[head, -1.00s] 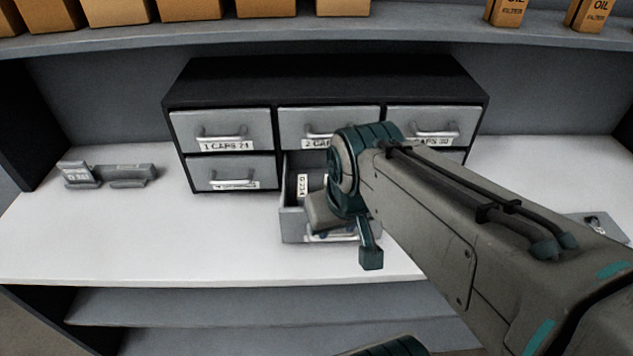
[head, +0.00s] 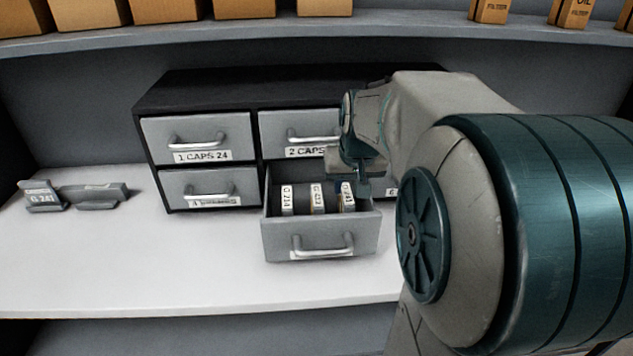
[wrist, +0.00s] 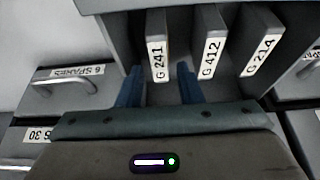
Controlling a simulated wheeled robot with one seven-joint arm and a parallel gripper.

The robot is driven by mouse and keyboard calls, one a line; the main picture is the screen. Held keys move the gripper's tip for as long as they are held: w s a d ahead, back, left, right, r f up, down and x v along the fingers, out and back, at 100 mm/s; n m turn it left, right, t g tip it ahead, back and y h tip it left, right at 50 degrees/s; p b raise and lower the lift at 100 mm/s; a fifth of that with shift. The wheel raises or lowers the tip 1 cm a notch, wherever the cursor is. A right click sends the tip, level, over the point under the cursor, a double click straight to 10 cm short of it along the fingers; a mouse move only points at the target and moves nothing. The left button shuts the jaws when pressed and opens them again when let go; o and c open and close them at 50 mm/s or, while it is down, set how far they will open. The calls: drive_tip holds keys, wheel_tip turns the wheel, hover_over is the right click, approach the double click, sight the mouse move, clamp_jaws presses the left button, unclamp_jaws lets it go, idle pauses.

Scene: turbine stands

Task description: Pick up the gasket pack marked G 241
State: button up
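The gasket pack marked G 241 (wrist: 157,50) stands upright in an open drawer (head: 290,232). In the head view it is the rightmost pack (head: 347,196), partly covered by my gripper. Beside it stand a middle pack, read as G 412 (wrist: 210,50), and the G 214 pack (wrist: 262,45). My gripper (wrist: 160,78) is open. In the wrist view its two blue fingers lie left and right of the G 241 pack, with gaps on both sides. I cannot tell how deep the fingertips reach. In the head view my gripper (head: 363,188) is over the drawer's right side.
The drawer belongs to a black cabinet (head: 200,95) with other drawers shut. A grey holder with a G 241 card (head: 42,196) stands on the white counter (head: 110,260) at left. Boxes line the shelf (head: 350,40) above.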

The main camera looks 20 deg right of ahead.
sight(348, 196)
drive_tip(key=x, duration=0.7)
drive_tip(key=shift+d+f+p, duration=0.15)
drive_tip(key=shift+p, duration=0.2)
clamp_jaws()
